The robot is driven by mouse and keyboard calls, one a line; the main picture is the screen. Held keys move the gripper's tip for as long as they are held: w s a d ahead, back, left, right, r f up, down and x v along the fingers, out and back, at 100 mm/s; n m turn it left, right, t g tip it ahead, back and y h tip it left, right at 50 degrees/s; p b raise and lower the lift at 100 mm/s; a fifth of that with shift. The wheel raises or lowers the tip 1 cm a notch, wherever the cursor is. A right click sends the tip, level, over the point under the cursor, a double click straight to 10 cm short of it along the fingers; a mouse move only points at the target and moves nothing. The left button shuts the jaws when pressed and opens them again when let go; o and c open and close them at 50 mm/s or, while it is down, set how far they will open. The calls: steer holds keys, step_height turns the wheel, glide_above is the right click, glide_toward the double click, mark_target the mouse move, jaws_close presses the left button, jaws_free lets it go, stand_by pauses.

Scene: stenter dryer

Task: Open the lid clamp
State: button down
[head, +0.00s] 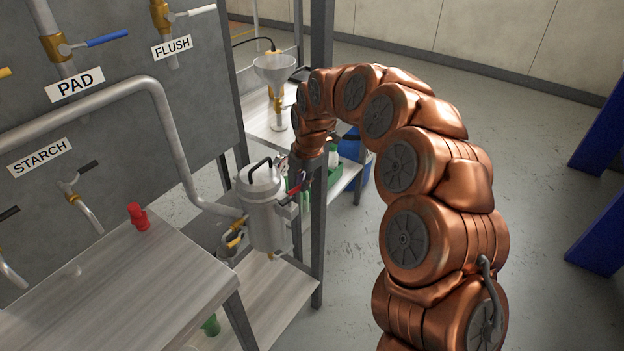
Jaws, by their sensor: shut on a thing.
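A grey metal canister (266,215) stands beside the panel, with a lid (259,177) on top that bears a black loop handle. The lid clamp (295,188), with a red lever, is on the right side of the canister near the rim. My copper arm arches over from the right, and my gripper (300,176) points down at the clamp. It is shut on the clamp's lever, though the fingers are small and partly hidden by my wrist, so the exact hold is hard to see. The lid looks seated on the canister.
A panel with pipes and valves labelled PAD (75,85), FLUSH and STARCH stands at the left. A bench (130,290) in front holds a red fitting (138,217). Behind are a funnel (274,68) and a green crate (330,180). Open floor lies right.

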steer(key=shift+a, duration=0.1)
stand_by(0.3)
steer(key=c, duration=1.2)
jaws_free()
steer(key=shift+o, duration=0.2)
step_height(320, 180, up, 12)
steer(key=s+d, duration=0.1)
steer(key=shift+s+d, duration=0.35)
steer(key=shift+s, duration=0.1)
